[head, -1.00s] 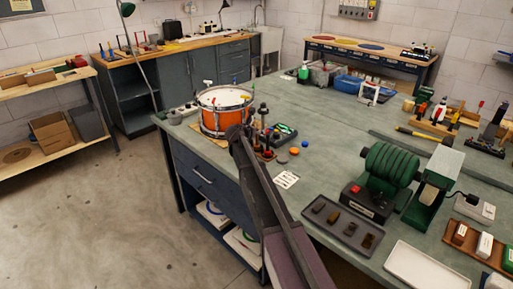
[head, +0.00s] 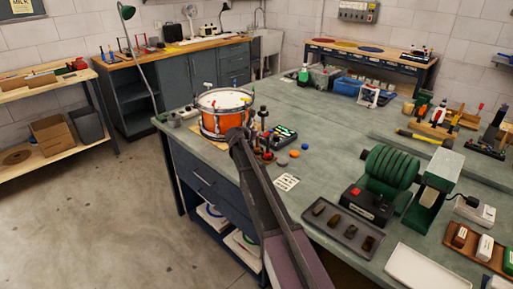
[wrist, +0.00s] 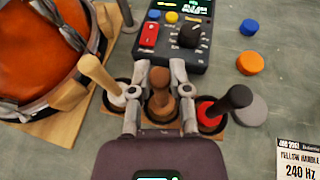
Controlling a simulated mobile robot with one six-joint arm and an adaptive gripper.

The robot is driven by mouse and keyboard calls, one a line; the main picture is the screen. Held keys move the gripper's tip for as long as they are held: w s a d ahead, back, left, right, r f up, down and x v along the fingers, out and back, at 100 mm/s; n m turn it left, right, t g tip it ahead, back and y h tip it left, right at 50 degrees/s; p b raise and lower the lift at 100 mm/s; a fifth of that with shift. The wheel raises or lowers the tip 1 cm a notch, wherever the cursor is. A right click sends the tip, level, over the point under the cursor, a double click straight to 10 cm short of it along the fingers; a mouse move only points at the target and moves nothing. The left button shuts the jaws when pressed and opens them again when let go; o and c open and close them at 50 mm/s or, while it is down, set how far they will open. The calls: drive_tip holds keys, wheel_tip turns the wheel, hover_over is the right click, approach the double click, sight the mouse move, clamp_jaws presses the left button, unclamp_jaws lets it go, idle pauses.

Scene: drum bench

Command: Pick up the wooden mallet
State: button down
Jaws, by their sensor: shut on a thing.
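The wooden mallet (wrist: 159,101), all brown with a rounded handle end, stands upright in the middle of the wrist view, seen from above. My gripper (wrist: 160,80) has one finger on each side of it and is shut on it. The mallet appears to be in its place in a wooden rack; I cannot tell whether it is clear of the rack. On its left is a mallet with a pale handle and white head (wrist: 101,76). On its right is one with a black handle and red head (wrist: 234,98). In the head view my arm hides the grip.
An orange drum (head: 223,117) stands close by on the left. A dark tuner box (wrist: 178,32) is just behind the rack. Blue (wrist: 249,27) and orange (wrist: 250,63) discs and a printed card (wrist: 297,158) lie on the green bench to the right.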

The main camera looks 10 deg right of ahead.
drive_tip(key=shift+r, duration=0.1)
wheel_tip(320, 180, up, 2)
drive_tip(key=shift+p, duration=1.15)
drive_tip(key=shift+r+p, duration=0.8)
drive_tip(key=shift+r, duration=0.05)
drive_tip(key=s+a, duration=0.2)
drive_tip(key=s, duration=0.5)
drive_tip(key=s+a+r+p, duration=0.1)
drive_tip(key=s+a, duration=0.1)
drive_tip(key=s, duration=0.6)
drive_tip(key=shift+s+a, duration=0.2)
drive_tip(key=shift+a, duration=0.1)
